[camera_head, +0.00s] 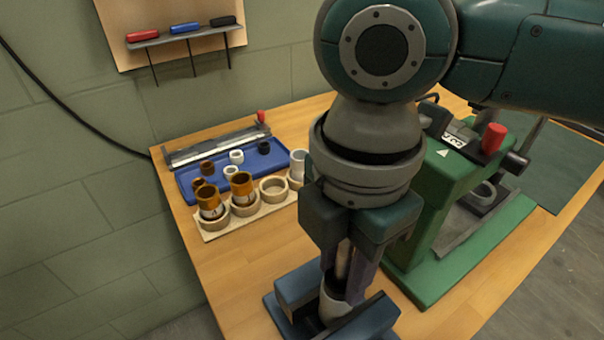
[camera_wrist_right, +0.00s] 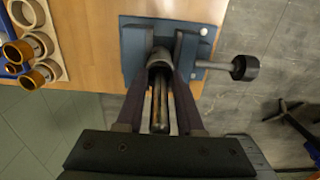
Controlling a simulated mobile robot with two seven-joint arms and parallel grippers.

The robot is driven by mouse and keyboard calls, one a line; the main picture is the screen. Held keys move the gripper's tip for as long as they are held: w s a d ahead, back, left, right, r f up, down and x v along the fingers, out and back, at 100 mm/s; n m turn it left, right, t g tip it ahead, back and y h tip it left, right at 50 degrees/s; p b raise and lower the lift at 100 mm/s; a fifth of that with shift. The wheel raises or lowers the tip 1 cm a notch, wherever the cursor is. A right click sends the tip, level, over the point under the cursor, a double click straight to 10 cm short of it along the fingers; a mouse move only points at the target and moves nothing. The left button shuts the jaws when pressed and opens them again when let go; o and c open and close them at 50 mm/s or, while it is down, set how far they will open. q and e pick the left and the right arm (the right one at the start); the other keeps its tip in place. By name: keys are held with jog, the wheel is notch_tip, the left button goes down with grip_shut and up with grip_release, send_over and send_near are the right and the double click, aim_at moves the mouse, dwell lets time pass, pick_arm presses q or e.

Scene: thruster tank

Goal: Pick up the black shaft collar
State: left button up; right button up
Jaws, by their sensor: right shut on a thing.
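A small black ring (camera_head: 264,147), which looks like the black shaft collar, lies on the blue tray (camera_head: 181,178) at the back of the table. My right gripper (camera_head: 345,285) is far from it, pointing down over a blue vise (camera_head: 290,287) at the front. Its fingers also show in the right wrist view (camera_wrist_right: 161,78). They are shut on a slim dark and brownish rod (camera_wrist_right: 159,112). A grey cylinder (camera_wrist_right: 159,59) stands between the vise jaws at the fingertips; whether the rod enters it is unclear. My left gripper is not in view.
Brown and white rings lie near the black one. A wooden holder (camera_head: 248,215) with bronze and grey cylinders stands before the tray. A green press (camera_head: 440,230) stands right of my arm. The vise handle (camera_wrist_right: 244,67) sticks out past the table edge.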

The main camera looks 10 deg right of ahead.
grip_shut()
